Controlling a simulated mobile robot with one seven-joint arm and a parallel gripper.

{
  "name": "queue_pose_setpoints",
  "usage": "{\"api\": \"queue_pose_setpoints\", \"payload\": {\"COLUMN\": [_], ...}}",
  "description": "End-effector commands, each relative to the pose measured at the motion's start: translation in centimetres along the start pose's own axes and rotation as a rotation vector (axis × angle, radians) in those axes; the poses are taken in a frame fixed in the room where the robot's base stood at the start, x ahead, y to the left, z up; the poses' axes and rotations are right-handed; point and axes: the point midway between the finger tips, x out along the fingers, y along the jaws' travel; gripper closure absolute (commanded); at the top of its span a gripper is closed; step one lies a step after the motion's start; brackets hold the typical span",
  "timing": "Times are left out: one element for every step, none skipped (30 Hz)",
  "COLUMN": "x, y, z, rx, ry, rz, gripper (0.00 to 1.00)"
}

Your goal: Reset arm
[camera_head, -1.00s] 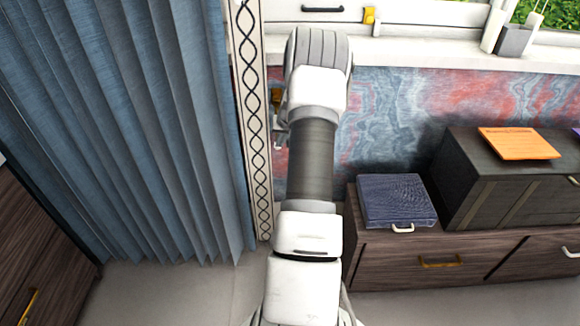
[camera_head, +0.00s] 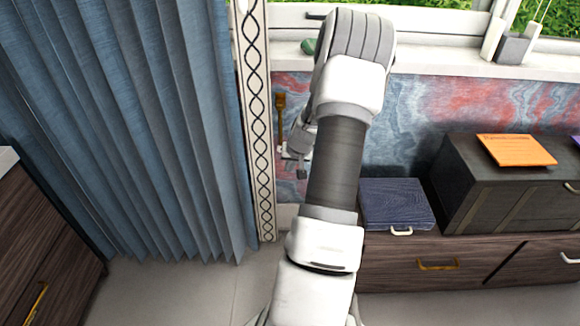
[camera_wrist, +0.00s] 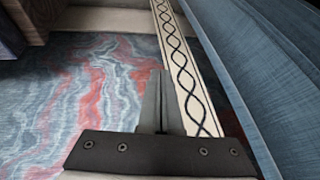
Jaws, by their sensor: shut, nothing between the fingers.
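My gripper (camera_head: 301,173) hangs at the end of my raised arm, left of the forearm in the head view and in front of the patterned wall. In the wrist view my gripper (camera_wrist: 160,75) shows its two dark fingers together, with nothing held between them. The fingers point along the pale trim strip and the red-and-blue wall. They look clear of both, though the exact gap is hard to tell. My forearm hides part of the wall and windowsill.
A blue curtain (camera_head: 120,130) with patterned trim (camera_head: 259,130) stands at left. At right, a blue box (camera_head: 395,203) and a dark chest (camera_head: 512,190) with an orange booklet (camera_head: 516,150) rest on a low drawer cabinet (camera_head: 410,262). The windowsill (camera_head: 440,65) runs behind.

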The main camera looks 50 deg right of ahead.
Motion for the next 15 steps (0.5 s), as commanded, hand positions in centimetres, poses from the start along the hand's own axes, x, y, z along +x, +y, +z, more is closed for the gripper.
{"api": "queue_pose_setpoints", "payload": {"x": [-0.24,-0.29,-0.35,-0.38,-0.39,-0.40,-0.40,-0.40,-0.40,-0.39,-0.39,-0.39,-0.39,-0.39,-0.39], "y": [0.11,0.13,0.13,0.11,0.11,0.10,0.09,0.09,0.09,0.10,0.10,0.10,0.10,0.10,0.11], "z": [0.32,0.46,0.59,0.67,0.74,0.80,0.82,0.83,0.83,0.83,0.82,0.82,0.81,0.81,0.80], "rx": [0.001,0.001,0.000,-0.001,-0.001,-0.001,-0.001,-0.001,-0.001,-0.001,-0.001,-0.001,-0.001,-0.001,-0.001], "ry": [0.000,0.000,0.001,0.001,0.001,0.001,0.001,0.001,0.001,0.001,0.001,0.001,0.001,0.001,0.001], "rz": [0.001,0.001,0.001,0.001,0.001,0.000,0.000,0.000,0.000,0.000,0.000,0.000,0.000,0.000,0.000], "gripper": [1.00,1.00,1.00,1.00,1.00,1.00,1.00,1.00,1.00,1.00,1.00,1.00,1.00,1.00,1.00]}}
